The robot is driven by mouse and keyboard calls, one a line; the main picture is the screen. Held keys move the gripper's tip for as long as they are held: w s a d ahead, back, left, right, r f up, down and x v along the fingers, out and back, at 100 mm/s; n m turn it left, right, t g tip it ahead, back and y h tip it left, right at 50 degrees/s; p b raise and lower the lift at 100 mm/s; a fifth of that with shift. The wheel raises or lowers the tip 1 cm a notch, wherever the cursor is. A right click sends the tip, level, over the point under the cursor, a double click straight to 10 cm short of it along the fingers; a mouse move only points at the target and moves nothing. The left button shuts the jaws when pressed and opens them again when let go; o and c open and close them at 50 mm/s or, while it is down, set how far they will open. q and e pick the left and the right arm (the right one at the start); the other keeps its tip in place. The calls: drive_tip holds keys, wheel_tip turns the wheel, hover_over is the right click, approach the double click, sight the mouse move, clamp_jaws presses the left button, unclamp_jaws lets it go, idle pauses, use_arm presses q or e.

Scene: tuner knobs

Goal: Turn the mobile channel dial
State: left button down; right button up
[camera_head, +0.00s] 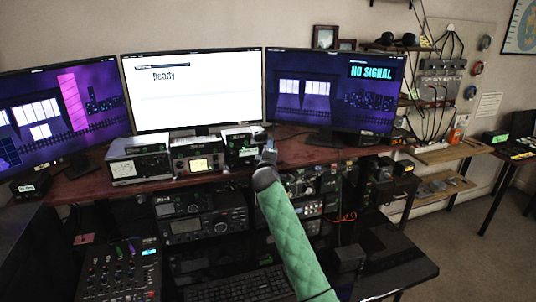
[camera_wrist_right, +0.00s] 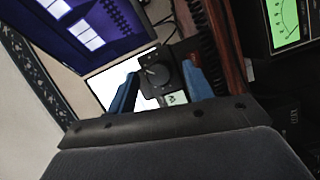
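A small black radio unit (camera_head: 243,148) stands on the wooden shelf below the middle and right monitors, partly hidden by my gripper. In the right wrist view, a black box with a round dark dial (camera_wrist_right: 155,73) and a small lit display (camera_wrist_right: 175,98) shows between my blue fingers. My right gripper (camera_head: 268,152) is at the front right of the unit; in the wrist view the right gripper (camera_wrist_right: 160,69) is open, one finger each side of the dial. I cannot tell whether they touch it. My left gripper is not in view.
Two other radio units, one with a grey face (camera_head: 138,165) and one with a lit meter (camera_head: 197,160), stand left along the shelf (camera_head: 90,187). Three monitors stand behind, the middle one (camera_head: 190,90) reading "Ready". Racked equipment (camera_head: 200,225) and a keyboard (camera_head: 240,285) lie below.

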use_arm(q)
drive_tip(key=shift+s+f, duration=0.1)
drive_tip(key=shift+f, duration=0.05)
use_arm(e)
drive_tip(key=shift+s, duration=0.1)
use_arm(q)
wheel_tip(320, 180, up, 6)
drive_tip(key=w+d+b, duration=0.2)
drive_tip(key=b, duration=0.1)
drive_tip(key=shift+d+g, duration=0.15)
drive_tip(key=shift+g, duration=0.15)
use_arm(e)
drive_tip(key=s, duration=0.7)
drive_tip(key=shift+s, duration=0.3)
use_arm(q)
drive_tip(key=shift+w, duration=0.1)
use_arm(e)
drive_tip(key=shift+a, duration=0.1)
